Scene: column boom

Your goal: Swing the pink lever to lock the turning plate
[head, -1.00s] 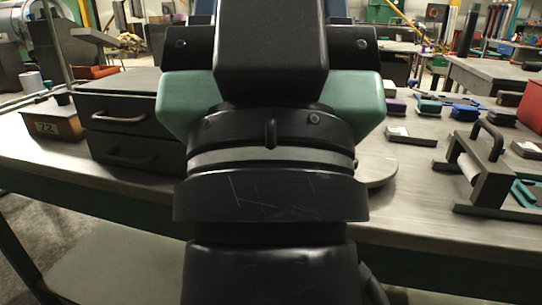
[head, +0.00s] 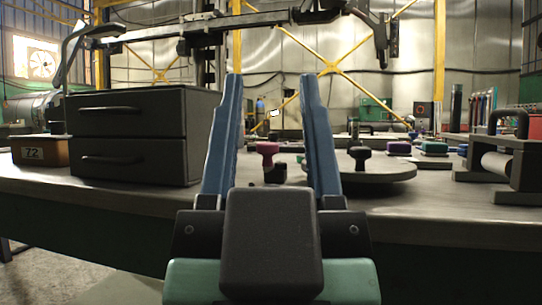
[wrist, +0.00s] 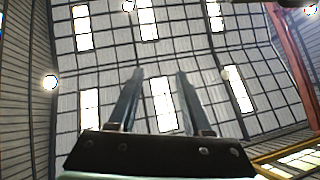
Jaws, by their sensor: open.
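The pink lever (head: 267,149), a small knob-topped handle, stands on the bench in the head view, seen between my gripper's fingers. A dark upright piece beside it hides its foot in part. The round turning plate (head: 385,174) lies flat to its right, with a black knob (head: 360,156) on top; my right finger covers part of its left side. My gripper (head: 272,90) is open and empty, its two blue fingers pointing up in front of the bench. In the wrist view the open fingers (wrist: 158,75) show against the ceiling only; neither lever nor plate is there.
A dark two-drawer cabinet (head: 140,135) stands on the bench at left, beside a box marked 72 (head: 41,151). A black frame with a roller (head: 500,165) stands at right. Small coloured items (head: 433,148) lie behind the plate. The front bench strip right of my gripper is bare.

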